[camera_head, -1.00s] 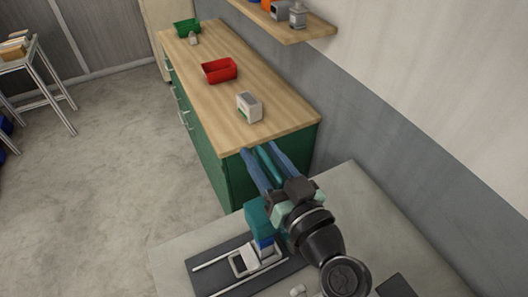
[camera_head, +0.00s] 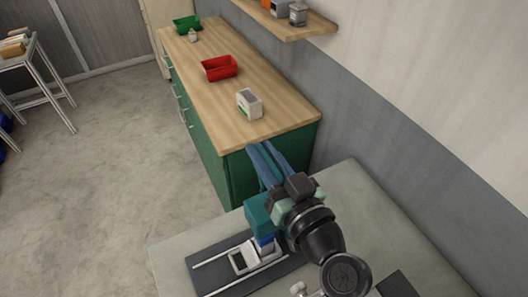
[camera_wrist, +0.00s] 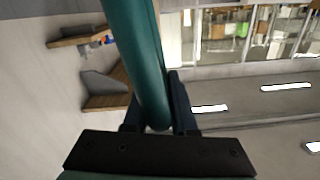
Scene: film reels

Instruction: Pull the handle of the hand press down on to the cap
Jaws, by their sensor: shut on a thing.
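The hand press has a teal body (camera_head: 256,212) on the grey bench, largely covered by my arm. Its teal handle is a round bar (camera_wrist: 140,60) that crosses the wrist view from the top down between my fingers. My gripper (camera_head: 261,147) has dark blue fingers and is shut on the handle; it also shows in the wrist view (camera_wrist: 158,95). A small blue part (camera_head: 264,242) sits below the teal body, beside a pale frame (camera_head: 238,262) on a dark base with rails. I cannot pick out the cap for certain.
A green cabinet with a wooden top (camera_head: 225,105) stands just beyond the bench (camera_head: 365,200). It carries a red bin (camera_head: 219,67), a white box (camera_head: 249,103) and a green bin (camera_head: 186,24). A dark block (camera_head: 395,285) lies near the bench front.

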